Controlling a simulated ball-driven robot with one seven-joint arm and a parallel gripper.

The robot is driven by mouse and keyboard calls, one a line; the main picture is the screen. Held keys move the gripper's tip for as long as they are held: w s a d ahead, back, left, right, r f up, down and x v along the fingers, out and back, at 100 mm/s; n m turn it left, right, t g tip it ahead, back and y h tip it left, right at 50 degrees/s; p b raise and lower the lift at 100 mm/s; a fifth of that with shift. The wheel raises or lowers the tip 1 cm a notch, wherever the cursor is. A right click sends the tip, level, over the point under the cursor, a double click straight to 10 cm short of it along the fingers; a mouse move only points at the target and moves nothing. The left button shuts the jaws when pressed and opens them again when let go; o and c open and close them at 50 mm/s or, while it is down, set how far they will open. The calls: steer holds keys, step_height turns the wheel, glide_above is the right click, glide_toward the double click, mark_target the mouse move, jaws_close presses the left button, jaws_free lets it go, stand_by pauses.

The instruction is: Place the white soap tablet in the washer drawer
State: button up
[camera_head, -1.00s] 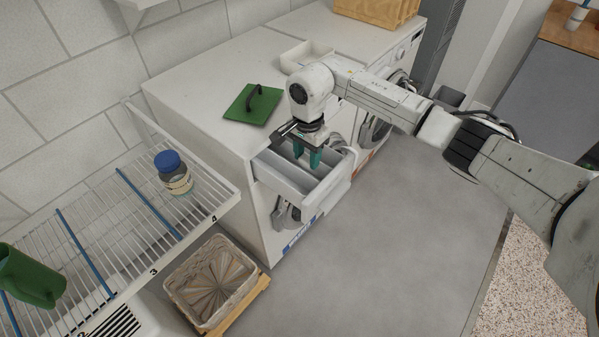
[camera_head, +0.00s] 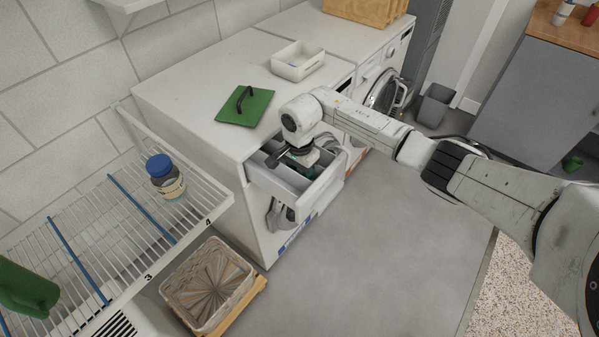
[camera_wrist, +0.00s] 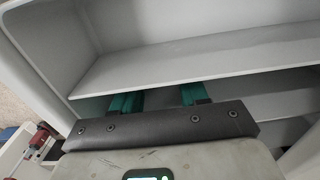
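The washer drawer (camera_head: 318,196) is pulled out from the left white machine, with its compartments open at the top. My gripper (camera_head: 299,171) is down inside it, in the back part. In the wrist view, my gripper's two teal fingers (camera_wrist: 160,98) stand apart and pass down behind a grey drawer divider (camera_wrist: 190,66), which hides their tips. I cannot see whether anything is between the tips. The white soap tablet does not show in either view.
A wire rack (camera_head: 120,222) holds a blue-capped jar (camera_head: 166,177). A basket (camera_head: 208,284) stands beside the machine. The grey floor in front is clear.

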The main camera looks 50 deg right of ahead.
steer(key=o, duration=0.5)
step_height(320, 180, up, 12)
steer(key=shift+r, duration=0.15)
stand_by(0.4)
